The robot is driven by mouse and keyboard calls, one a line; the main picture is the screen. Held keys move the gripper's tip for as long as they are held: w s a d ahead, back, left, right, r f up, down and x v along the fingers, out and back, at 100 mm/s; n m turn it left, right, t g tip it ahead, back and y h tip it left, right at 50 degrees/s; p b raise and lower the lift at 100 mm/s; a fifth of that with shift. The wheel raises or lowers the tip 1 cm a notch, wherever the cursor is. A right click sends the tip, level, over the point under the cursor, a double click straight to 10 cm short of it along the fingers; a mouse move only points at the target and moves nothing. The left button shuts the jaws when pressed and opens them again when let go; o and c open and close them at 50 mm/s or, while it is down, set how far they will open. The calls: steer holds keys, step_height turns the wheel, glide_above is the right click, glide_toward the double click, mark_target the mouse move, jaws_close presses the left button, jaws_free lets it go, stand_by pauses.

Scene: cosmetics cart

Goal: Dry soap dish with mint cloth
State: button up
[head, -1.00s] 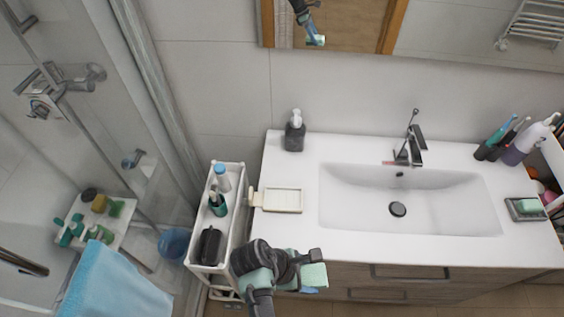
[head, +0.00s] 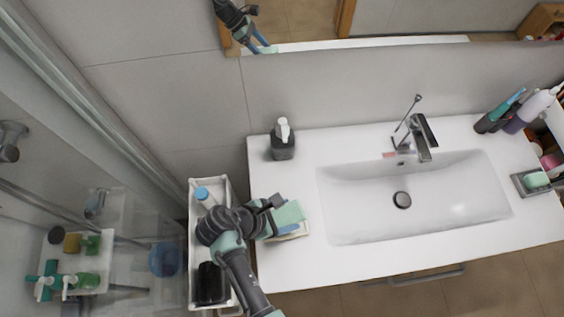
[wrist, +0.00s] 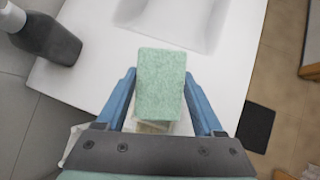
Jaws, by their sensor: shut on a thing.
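My gripper (head: 284,218) is over the left end of the white counter, with its blue fingers on both sides of a mint cloth (wrist: 160,85). The cloth looks like a folded, thick rectangular pad. It also shows in the head view (head: 291,211). A cream rectangular dish (head: 300,232) lies on the counter under the cloth and gripper, mostly hidden. A little of its pale edge shows below the cloth in the wrist view (wrist: 150,128). I cannot tell whether the cloth touches it. A grey soap dish (head: 521,184) with mint soap sits at the counter's right end.
A dark soap dispenser (head: 283,146) stands behind my gripper. The sink (head: 440,220) and tap (head: 424,135) are to the right. A narrow white cart (head: 194,196) with bottles stands left of the counter. The counter between dish and sink is clear.

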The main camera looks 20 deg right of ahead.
steer(key=shift+s+f+b, duration=0.2)
steer(key=shift+f+b, duration=0.4)
steer(key=shift+f, duration=0.1)
step_height(320, 180, down, 4)
steer(key=b, duration=0.4)
steer(key=shift+w+f+b, duration=0.1)
steer(key=shift+b, duration=0.2)
steer(key=shift+f, duration=0.2)
steer(key=shift+a, duration=0.15)
